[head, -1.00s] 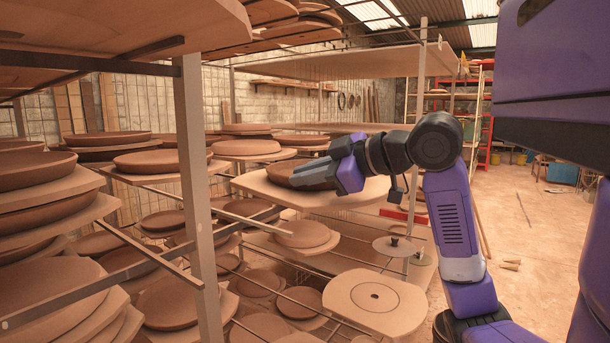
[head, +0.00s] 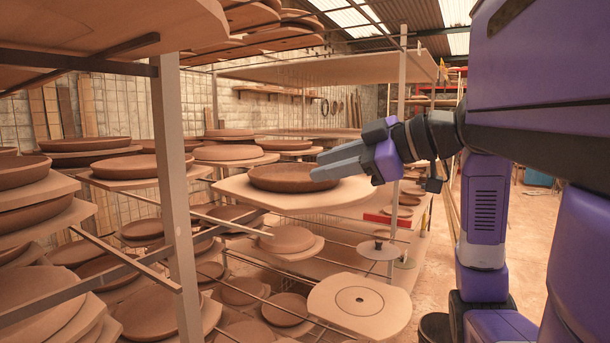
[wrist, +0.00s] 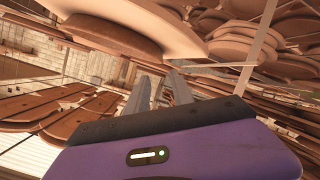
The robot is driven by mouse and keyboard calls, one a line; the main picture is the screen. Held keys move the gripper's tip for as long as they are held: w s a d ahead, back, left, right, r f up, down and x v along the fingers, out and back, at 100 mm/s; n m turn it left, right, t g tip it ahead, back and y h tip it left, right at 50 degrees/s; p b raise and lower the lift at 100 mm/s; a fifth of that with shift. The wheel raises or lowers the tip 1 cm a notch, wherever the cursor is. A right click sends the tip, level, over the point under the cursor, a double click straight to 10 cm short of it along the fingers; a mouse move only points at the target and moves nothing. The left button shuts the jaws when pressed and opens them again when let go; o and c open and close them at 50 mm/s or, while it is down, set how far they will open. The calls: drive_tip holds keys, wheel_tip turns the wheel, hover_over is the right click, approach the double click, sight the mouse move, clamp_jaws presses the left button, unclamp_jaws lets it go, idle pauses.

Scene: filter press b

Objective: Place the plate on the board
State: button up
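The plate (head: 285,180), a round brown clay dish with a raised rim, lies flat on the pale board (head: 330,201) on the middle rack. My gripper (head: 326,172) comes in from the right, its fingertips overlapping the plate's right rim in the head view. In the wrist view, a brown plate (wrist: 105,37) lies along the pale board (wrist: 160,22) at the top. There my gripper's two fingers (wrist: 156,88) stand apart with an empty gap, clear of the plate. Whether a finger still touches the rim cannot be told.
A grey rack post (head: 176,180) stands to the left, with shelves of stacked plates (head: 135,166) around it. Another shelf (head: 330,68) hangs above. Open floor lies behind my arm on the right.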

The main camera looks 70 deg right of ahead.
drive_tip(key=shift+v, duration=1.3)
